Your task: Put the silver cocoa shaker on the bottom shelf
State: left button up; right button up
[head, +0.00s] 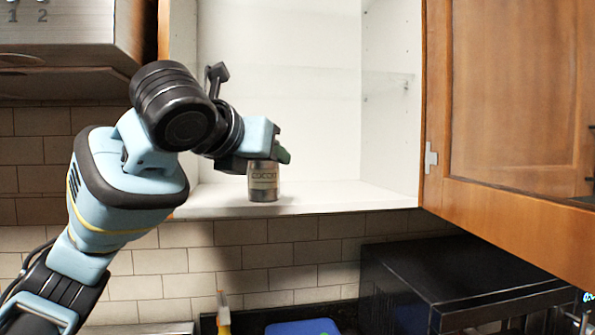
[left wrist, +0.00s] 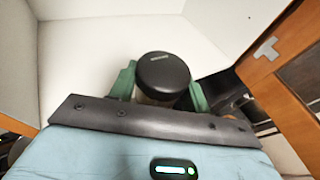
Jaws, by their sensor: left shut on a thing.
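The silver cocoa shaker (head: 263,181) is upright at the front edge of the bottom shelf (head: 330,197) of the open cabinet. My left gripper (head: 270,155) is shut on its upper part, reaching in from the left. In the left wrist view the shaker's black lid (left wrist: 163,76) sits between the two green fingers (left wrist: 160,92). The shaker's base appears at shelf level, but I cannot tell whether it touches. The white shelf surface (left wrist: 85,60) is bare behind it. My right gripper is not in view.
The wooden cabinet door (head: 510,110) stands open at the right. A clear upper shelf (head: 375,82) is above. Below are a black microwave-like appliance (head: 410,285), a blue item (head: 300,327) and a bottle with an orange part (head: 223,318). The bottom shelf has free room.

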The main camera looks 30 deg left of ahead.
pick_arm(q)
jog(key=w, duration=1.1)
jog(key=shift+w+a, duration=0.1)
jog(key=shift+a, duration=0.25)
jog(key=shift+w, duration=0.3)
jog(key=shift+x, duration=1.5)
jog(key=shift+f, duration=0.3)
jog(key=shift+s, duration=0.1)
jog(key=shift+f, duration=0.1)
jog(key=o, duration=1.1)
